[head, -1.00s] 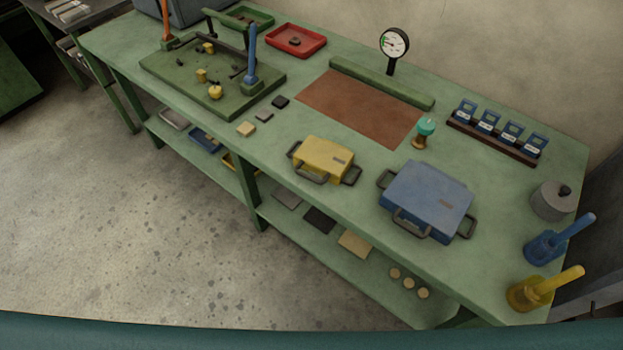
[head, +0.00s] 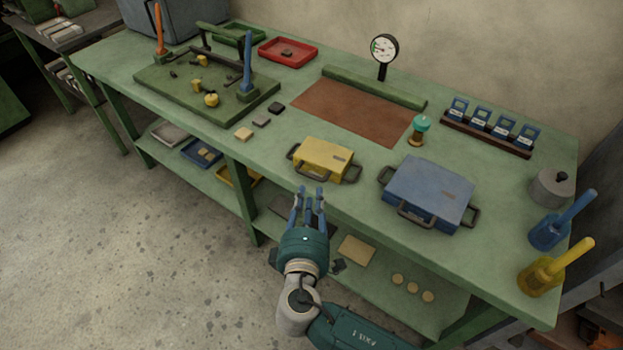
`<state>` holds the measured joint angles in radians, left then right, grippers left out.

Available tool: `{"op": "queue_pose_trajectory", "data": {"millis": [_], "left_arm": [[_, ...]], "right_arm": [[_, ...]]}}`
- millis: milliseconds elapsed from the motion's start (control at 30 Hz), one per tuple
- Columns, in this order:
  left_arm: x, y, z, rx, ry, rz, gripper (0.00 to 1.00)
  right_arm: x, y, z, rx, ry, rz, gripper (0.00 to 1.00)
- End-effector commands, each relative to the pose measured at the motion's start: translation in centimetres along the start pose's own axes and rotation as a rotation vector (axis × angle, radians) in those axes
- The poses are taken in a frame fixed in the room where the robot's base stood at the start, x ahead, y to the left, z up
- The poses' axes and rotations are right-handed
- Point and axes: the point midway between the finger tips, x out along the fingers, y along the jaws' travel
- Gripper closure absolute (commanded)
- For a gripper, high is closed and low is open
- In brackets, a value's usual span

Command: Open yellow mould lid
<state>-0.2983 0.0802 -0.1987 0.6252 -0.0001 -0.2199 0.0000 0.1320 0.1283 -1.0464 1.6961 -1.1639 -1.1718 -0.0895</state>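The yellow mould (head: 323,159) sits near the front edge of the green bench, with its lid down. It has dark handles at its left and right sides and a dark bar along its front. My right gripper (head: 309,190) is in front of the bench edge, just below the mould in the picture. Its blue fingers point toward the mould and are spread apart with nothing between them. It seems apart from the mould. My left gripper is not in view.
A blue mould (head: 430,190) with handles stands to the right of the yellow one. A brown mat (head: 355,107) lies behind, and a teal-topped piece (head: 420,125) stands between. Small tiles (head: 261,121) lie to the left. A lower shelf (head: 375,280) runs under the bench.

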Motion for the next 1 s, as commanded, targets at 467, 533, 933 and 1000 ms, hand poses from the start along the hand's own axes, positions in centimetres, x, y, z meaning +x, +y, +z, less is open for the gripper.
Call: {"op": "queue_pose_trajectory", "data": {"millis": [467, 533, 933, 1000], "left_arm": [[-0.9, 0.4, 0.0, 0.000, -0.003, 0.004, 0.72], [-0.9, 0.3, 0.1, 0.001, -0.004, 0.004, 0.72], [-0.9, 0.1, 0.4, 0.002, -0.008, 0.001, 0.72], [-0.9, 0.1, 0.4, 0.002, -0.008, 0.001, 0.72]], "right_arm": [[7.2, 0.0, -0.1, 0.000, 0.001, -0.002, 0.76], [7.5, -0.1, -0.1, 0.001, 0.001, -0.003, 0.76], [7.6, -0.1, 0.0, 0.001, 0.001, -0.003, 1.00], [7.6, -0.1, 0.0, 0.001, 0.001, -0.003, 1.00]]}}
